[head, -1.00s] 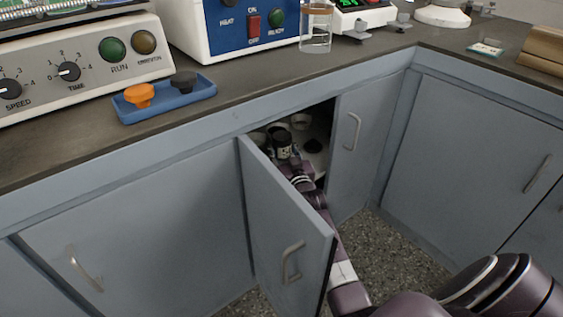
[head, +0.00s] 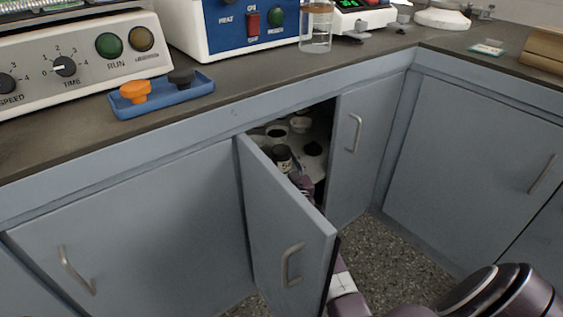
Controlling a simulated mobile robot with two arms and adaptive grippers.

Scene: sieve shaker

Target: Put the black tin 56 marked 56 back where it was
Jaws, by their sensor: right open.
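A black tin with a pale label (head: 282,158) stands upright inside the open cupboard, just behind the top edge of the open door. Its number is too small to read. My right arm reaches into the cupboard from the lower right, behind the door. My right gripper (head: 299,179) is just in front of and to the right of the tin, open and apparently apart from it. The door hides part of the gripper and the tin's lower part. My left gripper is out of view.
The open cupboard door (head: 285,225) stands out close beside my right arm. White bowls (head: 300,124) and a dark round thing (head: 313,149) are also inside the cupboard. A blue tray (head: 165,97) with orange and black knobs lies on the countertop above.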

